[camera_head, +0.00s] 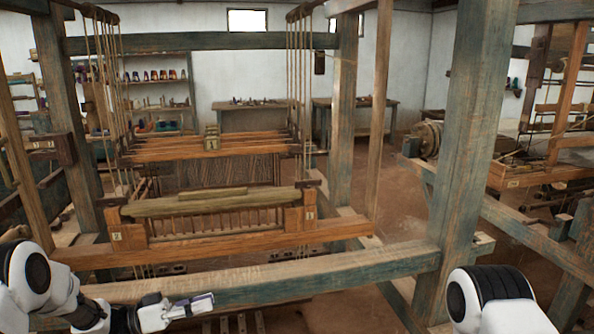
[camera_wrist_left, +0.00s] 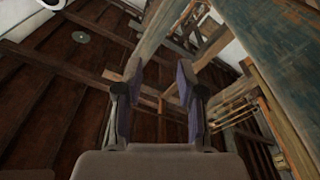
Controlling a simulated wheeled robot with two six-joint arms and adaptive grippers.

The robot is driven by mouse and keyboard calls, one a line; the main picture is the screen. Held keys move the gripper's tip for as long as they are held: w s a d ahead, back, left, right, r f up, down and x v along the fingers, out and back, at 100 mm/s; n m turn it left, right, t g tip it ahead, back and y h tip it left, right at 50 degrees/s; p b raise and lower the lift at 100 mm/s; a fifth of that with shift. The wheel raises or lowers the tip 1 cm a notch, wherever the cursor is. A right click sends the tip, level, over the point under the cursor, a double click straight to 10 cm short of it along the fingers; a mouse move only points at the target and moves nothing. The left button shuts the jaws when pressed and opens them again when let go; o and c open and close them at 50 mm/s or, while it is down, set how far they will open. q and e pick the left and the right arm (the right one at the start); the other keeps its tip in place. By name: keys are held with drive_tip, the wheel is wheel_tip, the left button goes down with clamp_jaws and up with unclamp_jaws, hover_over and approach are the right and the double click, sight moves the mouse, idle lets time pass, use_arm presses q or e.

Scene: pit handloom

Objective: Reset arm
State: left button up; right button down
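My left arm comes in at the lower left of the head view, and its gripper (camera_head: 205,303) lies low in front of the loom's green front beam (camera_head: 270,281). In the left wrist view the two fingers of the left gripper (camera_wrist_left: 157,78) stand apart with nothing between them. Only a white and black part of my right arm shows at the lower right of the head view. My right gripper is out of the picture.
The wooden handloom (camera_head: 215,205) fills the left and middle, with ropes hanging from above. A thick green post (camera_head: 468,140) stands right of centre. Another loom (camera_head: 548,160) is at the right. Shelves (camera_head: 158,100) and a table (camera_head: 250,106) stand along the back wall.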

use_arm(q)
drive_tip(key=s+d+f+n+t+y, duration=0.2)
drive_tip(key=d+f+n+y, duration=0.15)
drive_tip(key=f, duration=0.35)
drive_tip(key=s+d+f+n+t+y, duration=0.2)
drive_tip(key=d+f+n, duration=0.15)
drive_tip(key=f, duration=0.35)
drive_tip(key=s+a+f+n+g+y, duration=0.25)
drive_tip(key=s+f+y, duration=0.35)
drive_tip(key=s+f, duration=0.55)
drive_tip(key=s+a+f+g+y, duration=0.1)
drive_tip(key=s+a+g+y, duration=0.2)
drive_tip(key=s, duration=0.7)
drive_tip(key=s+a+f+g+y, duration=0.1)
drive_tip(key=s+a+g+y, duration=0.2)
drive_tip(key=s+a, duration=0.3)
drive_tip(key=s+g, duration=0.1)
drive_tip(key=s, duration=0.4)
drive_tip(key=shift+s+f+y, duration=0.15)
drive_tip(key=shift+f+y, duration=0.1)
drive_tip(key=shift+y, duration=0.1)
